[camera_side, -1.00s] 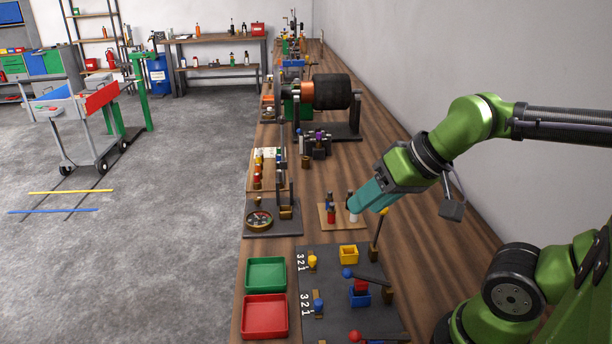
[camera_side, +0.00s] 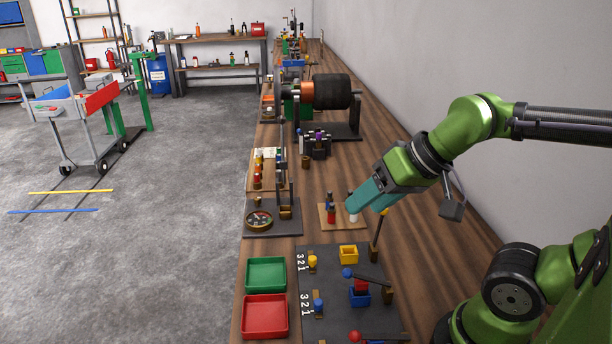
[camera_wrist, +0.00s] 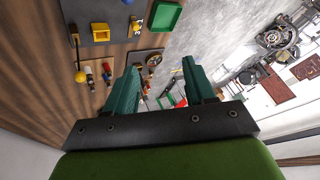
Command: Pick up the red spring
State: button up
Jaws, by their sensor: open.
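A small red upright piece (camera_side: 331,215), which looks like the red spring, stands on a small wooden board (camera_side: 325,224) beside a white piece (camera_side: 353,217) and a dark blue one. It is too small to make out coils. In the wrist view the red piece (camera_wrist: 107,71) is left of the fingers. My gripper (camera_side: 366,208) is open and empty, tilted down to the left, just right of and above that board. Its two teal fingers (camera_wrist: 160,68) are spread apart in the wrist view.
A dark panel (camera_side: 330,262) with levers, a yellow box (camera_side: 348,254) and a blue box lies nearer. Green (camera_side: 266,274) and red (camera_side: 265,316) trays sit at the bench's left edge. A post with a yellow ball (camera_side: 383,213) stands close to my gripper. A dynamo (camera_side: 332,92) stands farther back.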

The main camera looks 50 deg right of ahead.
jog(key=shift+w+d+f+m, duration=0.7)
jog(key=shift+w+d+f, duration=0.15)
jog(key=shift+d, duration=0.6)
jog(key=n+g+h, duration=0.2)
jog(key=n+g, duration=0.1)
jog(key=n, duration=0.2)
send_over(332, 204)
jog(key=s, duration=0.6)
notch_tip(332, 204, down, 4)
jog(key=shift+n, duration=0.3)
jog(key=x, duration=1.1)
jog(key=shift+w+a, duration=0.1)
jog(key=shift+w, duration=0.15)
jog(key=shift+x, duration=2.75)
jog(key=shift+s, duration=0.15)
jog(key=shift+c, duration=0.5)
grip_shut()
